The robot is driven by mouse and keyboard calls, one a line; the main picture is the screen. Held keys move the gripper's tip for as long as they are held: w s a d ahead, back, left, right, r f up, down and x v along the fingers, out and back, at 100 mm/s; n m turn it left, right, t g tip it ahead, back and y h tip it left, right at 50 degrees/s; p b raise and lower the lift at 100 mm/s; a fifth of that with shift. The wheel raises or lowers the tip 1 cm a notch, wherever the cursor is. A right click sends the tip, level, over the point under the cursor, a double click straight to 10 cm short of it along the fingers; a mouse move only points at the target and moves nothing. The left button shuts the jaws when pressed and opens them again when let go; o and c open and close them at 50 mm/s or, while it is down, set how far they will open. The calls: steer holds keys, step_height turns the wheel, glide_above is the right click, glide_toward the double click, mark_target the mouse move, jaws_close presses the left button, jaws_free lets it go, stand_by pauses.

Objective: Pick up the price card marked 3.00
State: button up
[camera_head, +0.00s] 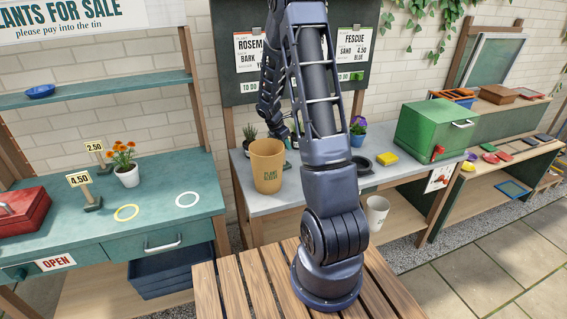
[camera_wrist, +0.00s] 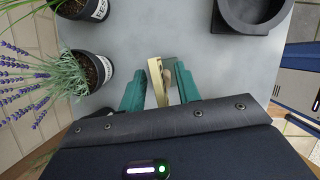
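In the wrist view, a small cream card-like piece (camera_wrist: 156,80) with a dark green block beside it stands on the grey bench top. It is seen from above and nearly edge-on, so no number can be read. My gripper (camera_wrist: 161,84) has its two green fingers apart, one on each side of this piece; firm contact is not visible. Two other price cards, 4.50 (camera_head: 79,179) and 2.50 (camera_head: 94,145), stand on the green counter at left. No card reading 3.00 is legible.
In the wrist view, a lavender pot (camera_wrist: 90,70) is close left and a dark round holder (camera_wrist: 251,14) is upper right.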

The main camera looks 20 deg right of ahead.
jaws_close()
stand_by(1.3)
